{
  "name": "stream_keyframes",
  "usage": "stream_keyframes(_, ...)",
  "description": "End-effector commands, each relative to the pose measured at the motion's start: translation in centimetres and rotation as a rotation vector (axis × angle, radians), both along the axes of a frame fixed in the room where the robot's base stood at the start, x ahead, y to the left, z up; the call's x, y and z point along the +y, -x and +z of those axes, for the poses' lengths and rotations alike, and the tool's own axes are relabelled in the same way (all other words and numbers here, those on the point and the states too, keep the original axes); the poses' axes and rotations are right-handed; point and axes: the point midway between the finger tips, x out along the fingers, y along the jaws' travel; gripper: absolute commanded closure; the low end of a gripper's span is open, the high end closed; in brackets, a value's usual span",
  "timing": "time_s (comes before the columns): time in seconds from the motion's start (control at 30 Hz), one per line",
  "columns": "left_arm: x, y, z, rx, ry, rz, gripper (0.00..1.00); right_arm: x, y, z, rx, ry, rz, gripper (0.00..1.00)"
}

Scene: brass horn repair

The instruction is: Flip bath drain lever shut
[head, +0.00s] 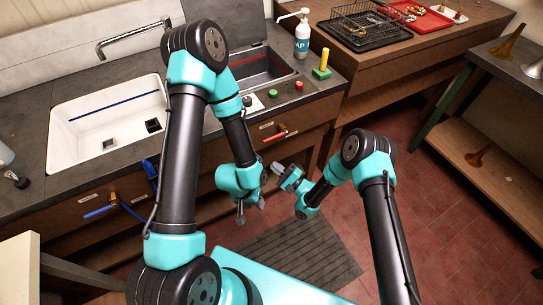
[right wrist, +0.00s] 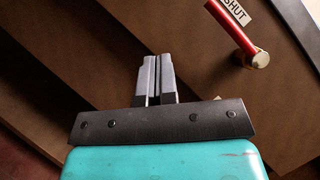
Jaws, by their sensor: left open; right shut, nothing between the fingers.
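A red lever (head: 275,136) sits on the cabinet front below the dark bath (head: 262,70), which has a red line inside. In the right wrist view the red lever (right wrist: 232,28) slants from a brass pivot at its lower right up to the left, passing beside a label reading SHUT (right wrist: 236,10). My right gripper (head: 277,167) is shut and empty, apart from the lever, below it in the head view. Its closed fingers (right wrist: 157,62) show left of the lever in the wrist view. My left gripper (head: 250,212) is open and empty, low over the floor.
A blue lever (head: 98,212) is on the cabinet front under the white sink (head: 60,150). On the counter are a soap bottle (head: 302,38), a green-based yellow post (head: 322,66), and green and red buttons. A ribbed mat (head: 300,255) lies on the red-tiled floor.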

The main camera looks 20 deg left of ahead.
Motion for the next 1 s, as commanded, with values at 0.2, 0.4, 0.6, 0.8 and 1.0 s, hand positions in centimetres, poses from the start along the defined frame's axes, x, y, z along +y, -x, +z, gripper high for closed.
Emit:
stream_keyframes(0.2,0.0,0.0,0.0,0.000,0.000,0.000,0.57,-2.4,1.8,-2.0,0.003,0.000,-0.001,1.00)
stream_keyframes(0.4,0.0,0.0,0.0,0.000,0.000,0.000,0.57,-3.1,2.5,-2.6,0.000,-0.001,-0.001,1.00)
stream_keyframes(0.6,0.0,0.0,0.0,0.000,0.000,0.000,0.57,-3.1,2.5,-2.6,-0.001,-0.001,-0.001,1.00)
stream_keyframes(0.8,0.0,0.0,0.0,0.000,0.000,0.000,0.57,-3.1,2.5,-2.6,-0.001,0.000,0.000,1.00)
stream_keyframes(1.0,0.0,0.0,0.0,0.000,0.000,0.000,0.57,-3.8,1.7,-2.6,-0.029,0.049,-0.041,1.00)
